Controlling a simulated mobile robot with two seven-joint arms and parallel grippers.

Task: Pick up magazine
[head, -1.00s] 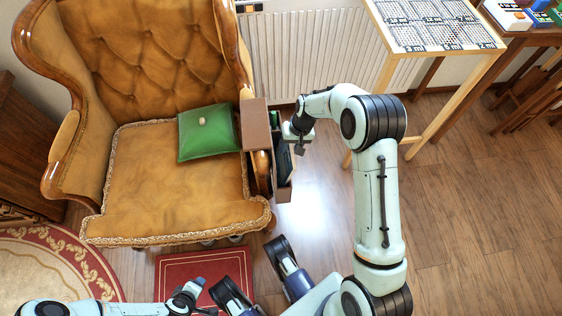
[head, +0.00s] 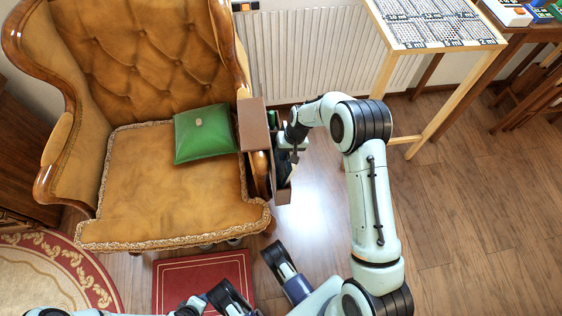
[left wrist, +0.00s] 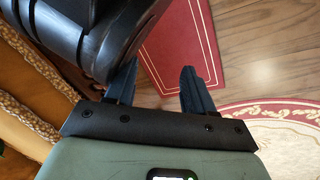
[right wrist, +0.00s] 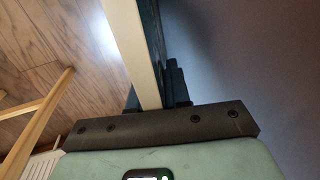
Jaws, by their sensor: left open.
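A brown holder (head: 254,128) hangs over the armchair's right armrest, with an open pocket on its outer side. Dark, thin contents show in the pocket, with a bit of green at the top; I cannot make out the magazine's cover. My right gripper (head: 290,152) is at the pocket's outer upper edge. In the right wrist view the right gripper (right wrist: 155,90) has its fingers on either side of a pale upright strip (right wrist: 134,45); I cannot tell whether they press on it. My left gripper (left wrist: 158,75) is open and empty, low near the floor.
The tufted armchair (head: 170,195) with a green cushion (head: 203,134) stands left of the holder. A radiator (head: 310,55) is behind. A light wooden table (head: 445,45) stands at the back right. A red mat (head: 200,275) lies in front; the floor at right is clear.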

